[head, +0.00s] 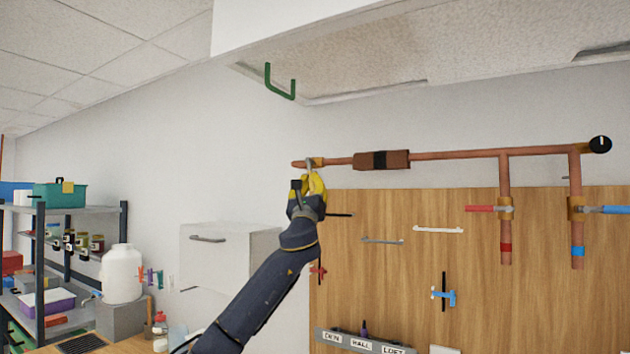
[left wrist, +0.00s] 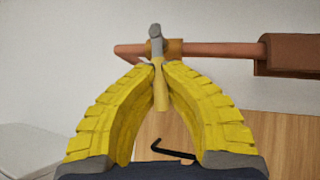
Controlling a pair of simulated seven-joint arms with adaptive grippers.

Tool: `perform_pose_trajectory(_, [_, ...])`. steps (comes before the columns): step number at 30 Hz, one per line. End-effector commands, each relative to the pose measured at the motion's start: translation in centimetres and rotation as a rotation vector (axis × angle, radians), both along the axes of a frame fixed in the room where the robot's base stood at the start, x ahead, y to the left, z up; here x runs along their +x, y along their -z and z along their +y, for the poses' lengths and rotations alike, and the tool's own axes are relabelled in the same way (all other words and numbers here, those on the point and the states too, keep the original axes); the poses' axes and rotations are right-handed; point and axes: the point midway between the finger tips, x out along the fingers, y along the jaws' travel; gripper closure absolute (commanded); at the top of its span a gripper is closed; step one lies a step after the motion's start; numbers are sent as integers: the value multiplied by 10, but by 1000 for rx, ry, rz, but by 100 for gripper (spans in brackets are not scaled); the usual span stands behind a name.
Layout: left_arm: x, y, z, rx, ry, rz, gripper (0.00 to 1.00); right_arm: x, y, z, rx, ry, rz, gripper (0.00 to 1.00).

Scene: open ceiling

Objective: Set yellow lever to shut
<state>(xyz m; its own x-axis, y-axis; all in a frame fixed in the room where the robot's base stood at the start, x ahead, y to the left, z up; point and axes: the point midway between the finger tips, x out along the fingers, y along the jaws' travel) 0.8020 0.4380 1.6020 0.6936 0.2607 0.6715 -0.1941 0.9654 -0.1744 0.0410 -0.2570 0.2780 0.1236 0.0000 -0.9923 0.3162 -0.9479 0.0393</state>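The yellow lever (left wrist: 160,92) hangs from a grey valve stem on a brass valve body (left wrist: 174,48) near the left end of the copper pipe (left wrist: 220,50). It points down, across the pipe's line. My left gripper (left wrist: 159,70) has its yellow fingers closed in from both sides, with the tips against the lever's upper part. In the head view my left gripper (head: 314,176) reaches up to the valve (head: 317,161) and hides most of the lever. My right gripper is not in view.
The pipe carries a brown sleeve (head: 382,160), a red lever (head: 480,209), a blue lever (head: 612,210) and a black knob (head: 600,144). A wooden board (head: 385,280) with hooks stands below. A white cabinet (head: 215,255) is at left, and a green hook (head: 280,88) hangs above.

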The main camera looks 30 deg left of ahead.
Motion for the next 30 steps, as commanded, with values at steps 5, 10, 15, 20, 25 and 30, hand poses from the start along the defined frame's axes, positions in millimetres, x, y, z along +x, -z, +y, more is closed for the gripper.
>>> perform_pose_trajectory(5, [2, 3, 8, 95, -3, 6, 100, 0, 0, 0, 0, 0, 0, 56])
perform_pose_trajectory(10, [2, 3, 11, 153, -1, 4, 100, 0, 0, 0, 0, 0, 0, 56])
perform_pose_trajectory(15, [2, 3, 12, 184, 1, 4, 100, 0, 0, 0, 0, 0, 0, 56])
perform_pose_trajectory(20, [2, 2, 13, 193, -2, 3, 100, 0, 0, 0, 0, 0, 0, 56])
perform_pose_trajectory(25, [1, 2, 13, 193, -2, 3, 100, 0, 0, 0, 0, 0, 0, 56])
perform_pose_trajectory(30, [1, 2, 13, 193, -3, 2, 93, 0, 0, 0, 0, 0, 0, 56])
